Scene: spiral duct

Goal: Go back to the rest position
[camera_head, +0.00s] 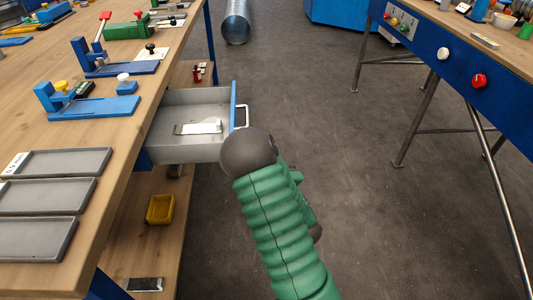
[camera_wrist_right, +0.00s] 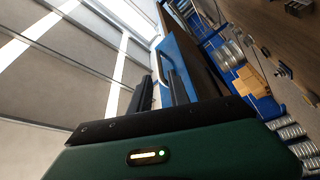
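The drawer (camera_head: 187,112) under the left workbench is pulled out, with a blue front (camera_head: 233,105) and a light handle (camera_head: 244,117). A flat metal piece with a white label (camera_head: 198,128) lies in it. My green arm with a dark rounded joint comes in from the bottom, just in front of the drawer; its gripper is hidden in the head view. In the right wrist view my right gripper (camera_wrist_right: 158,82) has its two dark fingers apart. The curved light handle (camera_wrist_right: 156,88) shows in the gap between them; I cannot tell whether they touch it. My left gripper is not in view.
The left workbench (camera_head: 122,165) carries grey trays (camera_head: 35,200) and blue fixtures (camera_head: 97,107). A yellow bin (camera_head: 160,209) sits on the shelf below. A second table (camera_head: 465,60) with buttons stands at right. The floor between is clear, with a metal duct (camera_head: 236,25) farther back.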

